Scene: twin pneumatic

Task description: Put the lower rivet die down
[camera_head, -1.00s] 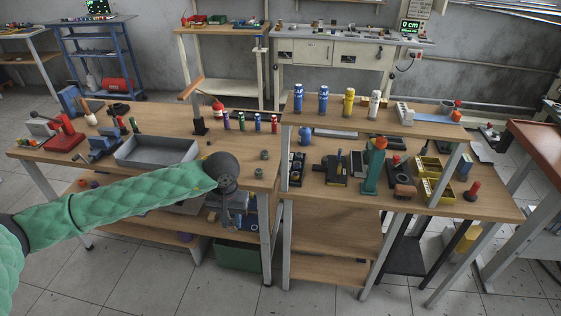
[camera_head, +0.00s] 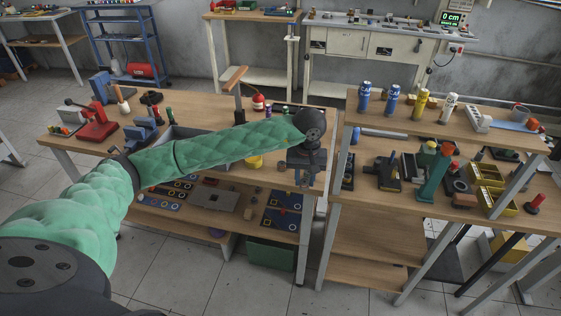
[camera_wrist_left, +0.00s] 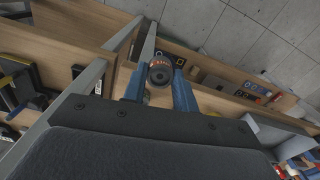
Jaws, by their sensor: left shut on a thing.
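My left gripper (camera_head: 303,178) is at the right end of the left workbench (camera_head: 75,150), near the gap to the right bench. In the left wrist view, its two blue fingers (camera_wrist_left: 158,90) are shut on the lower rivet die (camera_wrist_left: 160,72), a small dark round piece with a hollow centre and reddish marks. In the head view the die is too small and hidden by the gripper to make out. I cannot tell from these views whether the die touches the bench top. My right gripper is not in view.
A grey tray (camera_head: 178,132) lies partly behind my left arm. The right bench holds a green press (camera_head: 436,172), yellow bins (camera_head: 487,175) and a raised shelf with blue bottles (camera_head: 392,100). A lower shelf (camera_head: 190,225) below the left bench carries flat parts.

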